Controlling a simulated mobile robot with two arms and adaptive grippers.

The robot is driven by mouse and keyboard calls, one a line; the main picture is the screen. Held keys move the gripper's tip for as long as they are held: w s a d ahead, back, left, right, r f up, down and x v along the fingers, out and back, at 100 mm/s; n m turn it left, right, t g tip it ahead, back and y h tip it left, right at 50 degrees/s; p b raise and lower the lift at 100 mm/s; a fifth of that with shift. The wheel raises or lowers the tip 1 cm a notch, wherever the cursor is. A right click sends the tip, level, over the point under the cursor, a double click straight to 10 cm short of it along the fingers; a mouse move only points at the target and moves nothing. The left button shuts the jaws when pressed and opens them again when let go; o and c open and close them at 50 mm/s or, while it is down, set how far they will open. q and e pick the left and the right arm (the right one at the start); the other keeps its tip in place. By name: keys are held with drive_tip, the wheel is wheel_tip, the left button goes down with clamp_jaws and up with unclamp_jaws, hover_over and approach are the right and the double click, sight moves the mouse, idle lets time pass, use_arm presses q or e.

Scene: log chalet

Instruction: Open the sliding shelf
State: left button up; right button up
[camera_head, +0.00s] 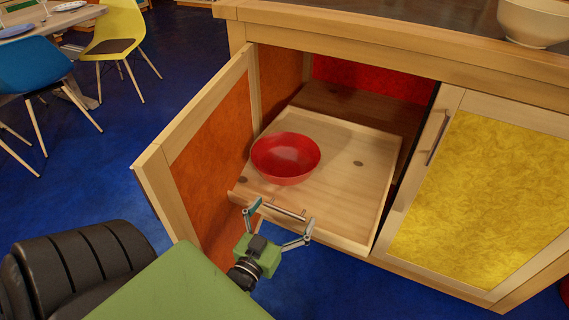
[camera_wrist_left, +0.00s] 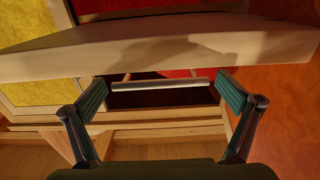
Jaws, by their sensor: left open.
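The sliding shelf (camera_head: 345,195) is a light wooden board that sticks partly out of the cabinet. A red bowl (camera_head: 286,156) stands on it. A metal bar handle (camera_head: 284,209) is on the shelf's front edge; it also shows in the left wrist view (camera_wrist_left: 160,86). My left gripper (camera_head: 282,216) is open at the handle, with one finger near each end of the bar. In the left wrist view the bar lies between the spread fingertips (camera_wrist_left: 163,86). I cannot tell whether the fingers touch it. My right gripper is not in view.
An orange-panelled cabinet door (camera_head: 208,150) stands open left of the shelf. A yellow-panelled door (camera_head: 485,200) is closed at the right. A pale bowl (camera_head: 535,22) stands on the countertop (camera_head: 400,22). Chairs (camera_head: 38,68) and a table are at the far left. Blue floor (camera_head: 150,120) is clear between.

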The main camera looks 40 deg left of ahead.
use_arm(q)
drive_tip(key=v, duration=1.1)
drive_tip(key=shift+s, duration=0.4)
drive_tip(key=shift+w+d, duration=0.1)
